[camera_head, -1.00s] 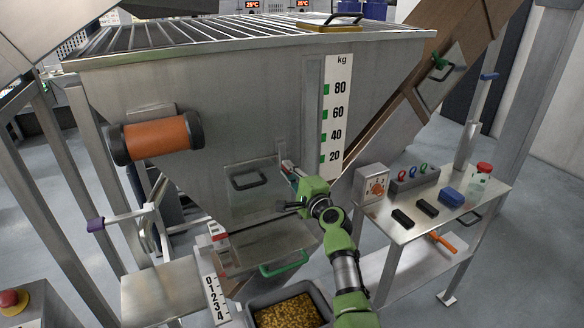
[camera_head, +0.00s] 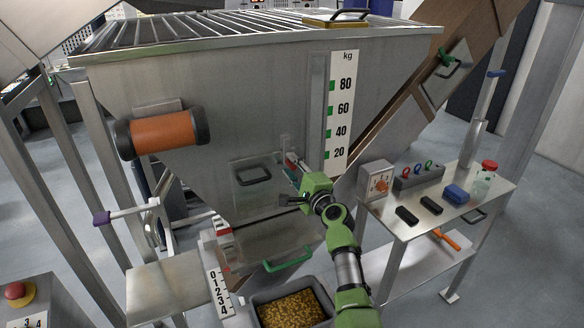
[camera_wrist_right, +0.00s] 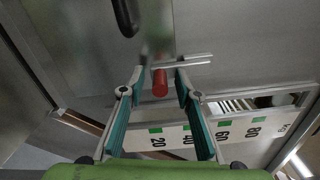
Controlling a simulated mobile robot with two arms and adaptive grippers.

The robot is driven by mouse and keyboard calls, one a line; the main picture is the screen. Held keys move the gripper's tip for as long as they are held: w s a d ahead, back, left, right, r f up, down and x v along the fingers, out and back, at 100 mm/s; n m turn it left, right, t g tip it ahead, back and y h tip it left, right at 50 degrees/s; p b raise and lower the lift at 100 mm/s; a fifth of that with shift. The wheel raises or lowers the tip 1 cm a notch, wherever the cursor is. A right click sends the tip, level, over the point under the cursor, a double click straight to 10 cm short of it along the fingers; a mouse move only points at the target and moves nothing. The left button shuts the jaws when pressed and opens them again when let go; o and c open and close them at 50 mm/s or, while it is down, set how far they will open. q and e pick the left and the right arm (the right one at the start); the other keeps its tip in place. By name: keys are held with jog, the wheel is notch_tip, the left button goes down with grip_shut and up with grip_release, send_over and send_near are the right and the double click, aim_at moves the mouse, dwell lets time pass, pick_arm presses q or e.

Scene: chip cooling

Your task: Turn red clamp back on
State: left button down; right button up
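A red clamp shows beside the right side of the hopper hatch (camera_head: 262,190), with its red part (camera_head: 291,160) just above my right gripper (camera_head: 287,200). In the right wrist view the red clamp handle (camera_wrist_right: 160,84) lies between the two spread fingertips of my right gripper (camera_wrist_right: 160,75), with small gaps on both sides. The gripper is open. A second red clamp piece (camera_head: 223,237) shows at the left of the lower hatch plate. The hatch has a black handle (camera_head: 253,175). My left gripper is not in view.
A green handle (camera_head: 288,260) sits below the hatch, above a grey bin (camera_head: 259,316) of yellow chips. A weight scale strip (camera_head: 341,110) runs beside the hatch. A metal side table (camera_head: 400,228) with a dial box (camera_head: 376,180) stands close to my right arm.

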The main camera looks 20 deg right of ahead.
jog(key=s, duration=1.2)
jog(key=shift+d, duration=0.2)
